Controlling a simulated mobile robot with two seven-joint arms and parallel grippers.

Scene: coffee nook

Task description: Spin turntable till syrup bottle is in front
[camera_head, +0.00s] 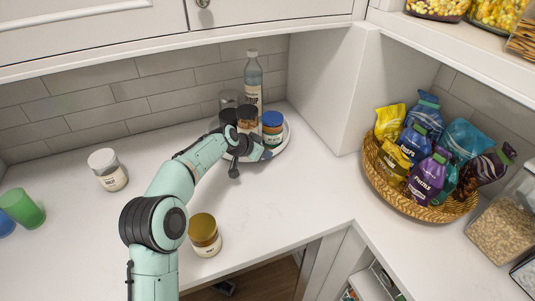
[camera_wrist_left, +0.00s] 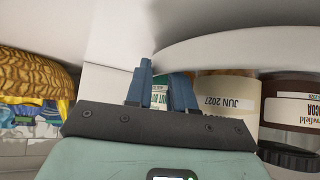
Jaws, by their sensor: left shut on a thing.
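The round white turntable (camera_head: 288,140) sits in the counter's back corner. A tall clear bottle with a white label (camera_head: 253,72), which looks like the syrup bottle, stands at its back against the tiles. In front stand a blue-lidded jar (camera_head: 272,130) and dark-lidded jars (camera_head: 247,117). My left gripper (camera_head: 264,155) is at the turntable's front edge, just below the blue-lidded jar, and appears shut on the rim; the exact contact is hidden. In the left wrist view its blue fingers (camera_wrist_left: 163,88) are slightly apart, with a green-labelled jar behind them. My right gripper is out of view.
A gold-lidded jar (camera_head: 205,235) stands near the counter's front edge, beside my left arm. A white-lidded jar (camera_head: 108,170) and a green cup (camera_head: 22,208) are at left. A wicker basket of snack bags (camera_head: 435,210) is at right. A cabinet side wall (camera_head: 330,90) closes the turntable's right.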

